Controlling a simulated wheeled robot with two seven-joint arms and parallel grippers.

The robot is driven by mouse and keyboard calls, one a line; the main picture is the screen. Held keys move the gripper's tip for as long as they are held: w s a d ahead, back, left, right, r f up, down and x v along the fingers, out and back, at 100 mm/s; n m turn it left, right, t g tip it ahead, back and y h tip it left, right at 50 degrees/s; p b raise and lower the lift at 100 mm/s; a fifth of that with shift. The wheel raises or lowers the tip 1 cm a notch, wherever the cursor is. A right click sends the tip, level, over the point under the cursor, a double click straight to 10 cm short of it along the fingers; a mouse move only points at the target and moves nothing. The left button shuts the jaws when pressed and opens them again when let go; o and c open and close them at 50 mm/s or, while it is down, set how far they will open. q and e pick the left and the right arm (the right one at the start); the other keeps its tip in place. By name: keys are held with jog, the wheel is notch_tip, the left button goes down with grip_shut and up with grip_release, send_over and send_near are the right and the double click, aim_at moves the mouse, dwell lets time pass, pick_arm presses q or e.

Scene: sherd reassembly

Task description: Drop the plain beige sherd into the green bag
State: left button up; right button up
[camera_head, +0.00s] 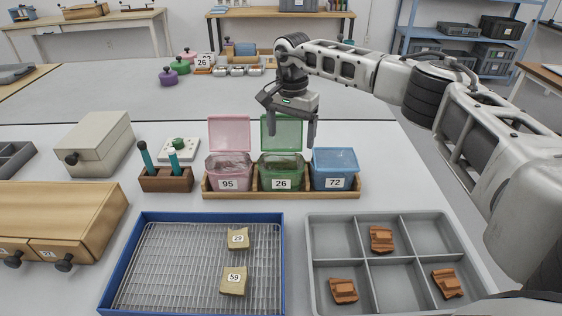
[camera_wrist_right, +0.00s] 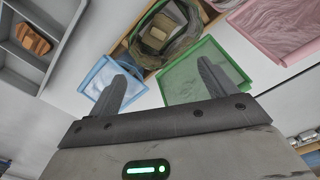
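The green bag (camera_head: 281,172), labelled 26, stands open in the wooden rack with its lid flap (camera_head: 283,132) raised behind it. My right gripper (camera_head: 292,138) is above it, fingers pointing down and apart with nothing between them. In the right wrist view the open fingers (camera_wrist_right: 160,72) show near the green bag (camera_wrist_right: 185,48). A small plain beige-brown piece (camera_wrist_right: 155,34), which looks like the sherd, shows within the bag's mouth; its depth is unclear. It cannot be made out in the head view. My left gripper is not in view.
A pink bag (camera_head: 228,172), open, and a closed blue bag (camera_head: 335,168) flank the green one. A blue tray (camera_head: 124,262) holds beige sherds labelled 29 and 59. A grey compartment tray (camera_head: 370,260) holds orange-brown sherds. Tools stand in a wooden block (camera_head: 166,181) at left.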

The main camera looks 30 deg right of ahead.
jog(key=shift+r, duration=0.1)
notch_tip(320, 180, up, 16)
dwell(0.5)
